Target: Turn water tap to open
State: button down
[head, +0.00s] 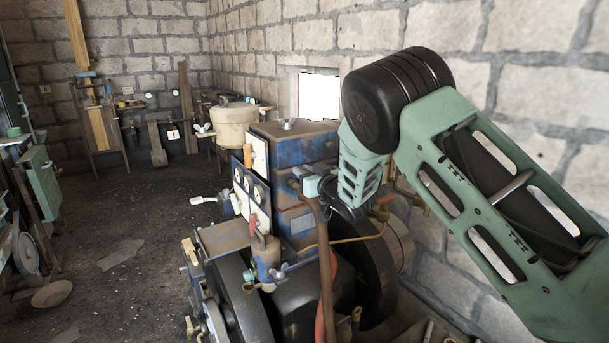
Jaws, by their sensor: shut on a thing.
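My gripper (318,187) is at the right side of the blue engine block, at the upper end of a brown pipe. It is small and partly hidden by my own wrist. The jaws are shut on a small part there, which appears to be the water tap. The tap itself is mostly covered by the gripper, so its handle angle cannot be told. The brown pipe (326,270) runs down from this spot. The blue engine (294,140) stands in the middle of the view.
A beige tank (233,124) sits behind the engine, and a gauge panel (252,192) is on its left side. Black wheels (362,262) and a thin copper pipe (350,240) are close below my wrist. A stone wall is at right. The floor at left is mostly open.

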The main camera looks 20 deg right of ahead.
jog(key=c, duration=1.3)
grip_release()
jog(key=shift+b+v, duration=3.5)
jog(key=shift+v, duration=5.2)
jog(key=shift+a, duration=0.1)
